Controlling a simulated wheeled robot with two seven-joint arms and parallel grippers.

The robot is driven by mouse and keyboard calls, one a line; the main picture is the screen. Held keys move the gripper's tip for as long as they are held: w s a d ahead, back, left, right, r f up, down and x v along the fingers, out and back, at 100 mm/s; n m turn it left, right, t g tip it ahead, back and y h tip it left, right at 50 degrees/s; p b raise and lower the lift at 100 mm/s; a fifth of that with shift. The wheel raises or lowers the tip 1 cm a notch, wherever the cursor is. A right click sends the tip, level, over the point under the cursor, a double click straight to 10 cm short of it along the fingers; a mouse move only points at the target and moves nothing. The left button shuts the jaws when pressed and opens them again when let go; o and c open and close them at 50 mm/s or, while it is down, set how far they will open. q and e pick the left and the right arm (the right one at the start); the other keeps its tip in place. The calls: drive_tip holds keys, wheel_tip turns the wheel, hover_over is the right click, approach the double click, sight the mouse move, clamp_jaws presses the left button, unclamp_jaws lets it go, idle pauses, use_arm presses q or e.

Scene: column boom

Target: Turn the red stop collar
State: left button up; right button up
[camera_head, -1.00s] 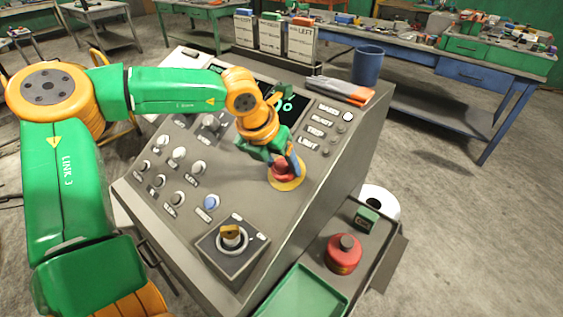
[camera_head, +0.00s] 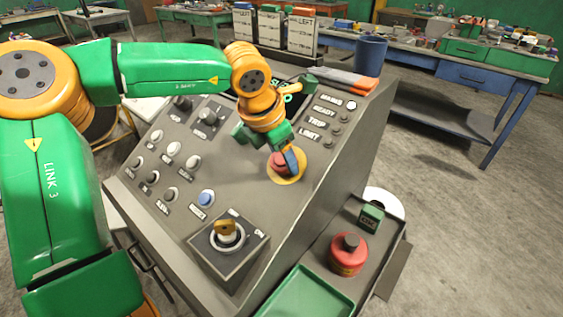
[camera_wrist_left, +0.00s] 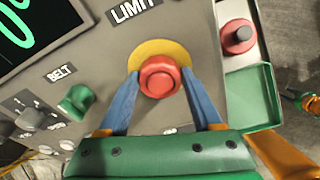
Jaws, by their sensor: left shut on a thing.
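The red stop collar (camera_head: 279,166) is a round red knob on a yellow disc (camera_head: 290,179), on the sloping grey console. In the left wrist view the collar (camera_wrist_left: 160,77) shows from above, with the yellow disc behind it. My left gripper (camera_head: 287,161) is shut on the collar. In the left wrist view its blue fingers (camera_wrist_left: 160,84) lie on the left and right sides of the collar. In the head view the near finger hides part of the collar. My right gripper is in neither view.
A key switch box (camera_head: 228,243), a blue button (camera_head: 206,198) and several pale knobs stand on the console near the collar. A side shelf holds a red object with a dark top (camera_head: 346,261) and a green tray (camera_head: 303,294). A blue cup (camera_head: 370,53) stands at the back.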

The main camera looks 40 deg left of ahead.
use_arm(q)
drive_tip(key=shift+s+d+f+m+b, duration=0.1)
drive_tip(key=shift+m+b, duration=0.3)
drive_tip(key=shift+m, duration=0.5)
drive_tip(key=shift+s+m+b, duration=0.1)
drive_tip(key=shift+m+b, duration=0.3)
drive_tip(key=shift+m, duration=0.5)
drive_tip(key=o, duration=1.2)
drive_tip(key=shift+w, duration=0.1)
drive_tip(key=shift+o, duration=0.9)
drive_tip(key=shift+w, duration=0.1)
drive_tip(key=v, duration=0.7)
drive_tip(key=shift+d, duration=0.2)
